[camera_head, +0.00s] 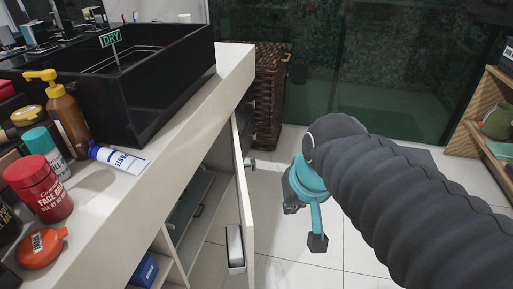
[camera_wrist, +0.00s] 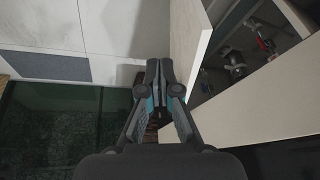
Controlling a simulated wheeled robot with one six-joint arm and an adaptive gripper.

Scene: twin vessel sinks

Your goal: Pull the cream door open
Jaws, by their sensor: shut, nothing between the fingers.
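The cream door (camera_head: 244,205) stands open, swung out from the cabinet under the counter, with the dark inside of the cabinet showing. A small metal knob (camera_head: 250,164) is on its outer side. My gripper (camera_head: 304,222) is to the right of the door, apart from it, over the floor tiles. In the wrist view my gripper (camera_wrist: 158,70) is shut and empty, with the cream door (camera_wrist: 190,38) just to its right. The knob cannot be made out in the wrist view.
The counter (camera_head: 140,180) carries a black sink (camera_head: 170,85), bottles and a paste tube (camera_head: 117,157). A wicker basket (camera_head: 270,95) stands behind the door. A wooden shelf (camera_head: 490,110) is at the right. The floor right of the door is clear.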

